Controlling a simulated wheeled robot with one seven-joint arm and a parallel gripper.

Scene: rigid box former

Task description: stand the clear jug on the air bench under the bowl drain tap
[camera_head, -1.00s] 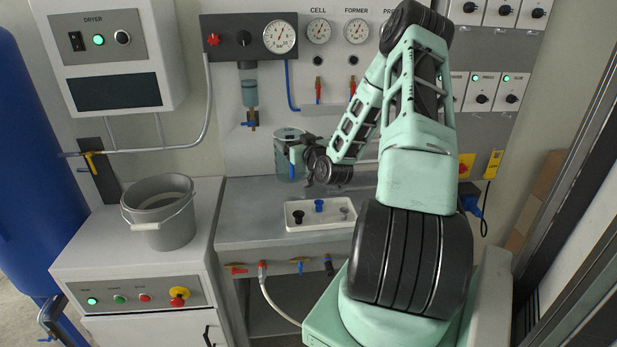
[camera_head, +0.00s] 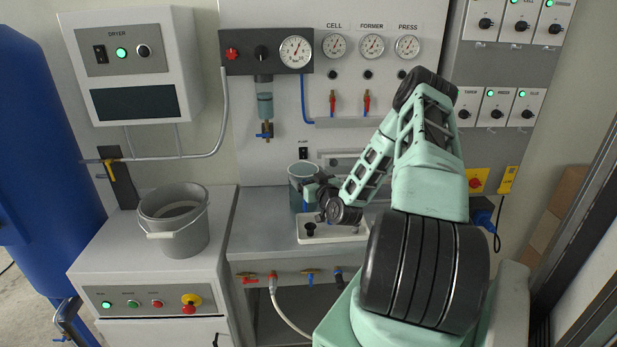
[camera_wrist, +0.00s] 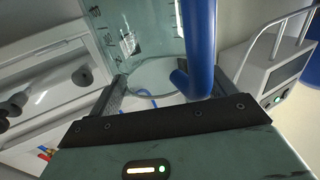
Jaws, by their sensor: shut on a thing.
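The clear jug (camera_head: 297,178), with a blue handle (camera_wrist: 201,45) seen in the wrist view, is upright near the back of the air bench (camera_head: 262,236). My gripper (camera_head: 316,190) is shut on the jug from the right and hides part of it; its fingers also show in the wrist view (camera_wrist: 168,88). I cannot tell whether the jug's base touches the bench. The bowl drain tap (camera_head: 265,131) hangs under the clear filter bowl (camera_head: 265,105) on the back panel. The jug's mouth is lower than the tap and to its right.
A white tray (camera_head: 345,236) with a black knob-like part (camera_head: 310,229) lies close in front of the jug, partly behind my arm. A grey bucket (camera_head: 178,238) stands on the left cabinet. The bench left of the jug, below the tap, is clear.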

